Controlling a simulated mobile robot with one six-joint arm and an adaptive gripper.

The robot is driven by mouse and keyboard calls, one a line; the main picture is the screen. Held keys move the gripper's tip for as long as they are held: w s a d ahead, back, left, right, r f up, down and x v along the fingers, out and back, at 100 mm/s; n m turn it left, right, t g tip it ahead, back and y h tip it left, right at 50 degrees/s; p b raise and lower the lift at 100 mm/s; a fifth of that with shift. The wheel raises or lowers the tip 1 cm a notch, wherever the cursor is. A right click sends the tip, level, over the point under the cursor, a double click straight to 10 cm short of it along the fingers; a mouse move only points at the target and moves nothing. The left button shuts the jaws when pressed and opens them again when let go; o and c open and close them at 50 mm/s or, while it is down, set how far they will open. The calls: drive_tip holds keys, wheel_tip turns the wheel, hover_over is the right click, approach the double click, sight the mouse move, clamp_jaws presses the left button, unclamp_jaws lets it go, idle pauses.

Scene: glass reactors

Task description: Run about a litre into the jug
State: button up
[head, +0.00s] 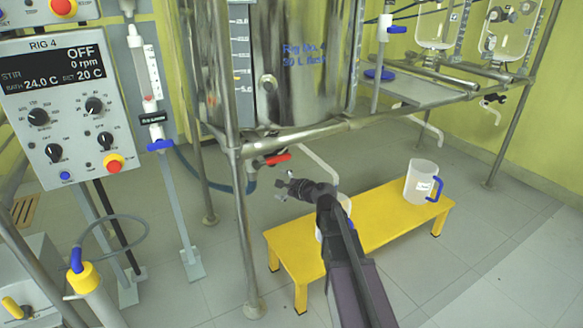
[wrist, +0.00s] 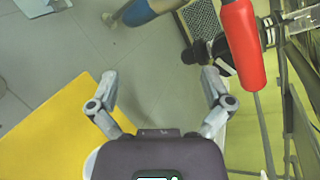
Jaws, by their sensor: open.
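A red valve lever (head: 278,159) sits under the large steel-jacketed vessel (head: 300,65). It shows large at the upper right of the wrist view (wrist: 240,45), beside the right fingertip and apart from it. My gripper (head: 283,190) is open and empty, below the lever; both fingers spread in the wrist view (wrist: 159,78). A clear jug with a blue handle (head: 420,182) stands upright on the right end of the yellow bench (head: 375,222). A pale container (head: 347,203) on the bench is mostly hidden behind my arm. I cannot tell any liquid level.
A steel frame post (head: 242,215) stands left of my gripper. A pale bent outlet pipe (head: 322,163) hangs above the bench. The control panel (head: 65,105) reads RIG 4, OFF, 0 rpm. A blue hose (head: 205,178) runs behind. Open floor lies front right.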

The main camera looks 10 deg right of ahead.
drive_tip(key=s+a+f+n+g+h+p, duration=0.25)
drive_tip(key=s+n+g+p, duration=0.4)
drive_tip(key=s+n, duration=0.55)
drive_tip(key=s+d+n+g+h+p, duration=0.2)
drive_tip(key=s+d, duration=0.1)
drive_tip(key=s, duration=0.4)
drive_tip(key=s+d+n+g+h+p, duration=0.2)
drive_tip(key=s+d+n+g+h, duration=0.1)
drive_tip(key=s, duration=0.4)
drive_tip(key=shift+s+r+n+g+h, duration=0.25)
drive_tip(key=shift+r+n+g+h, duration=0.05)
drive_tip(key=shift+r+g+h, duration=0.05)
drive_tip(key=shift+c, duration=0.2)
drive_tip(key=c, duration=0.6)
drive_tip(key=shift+o, duration=0.2)
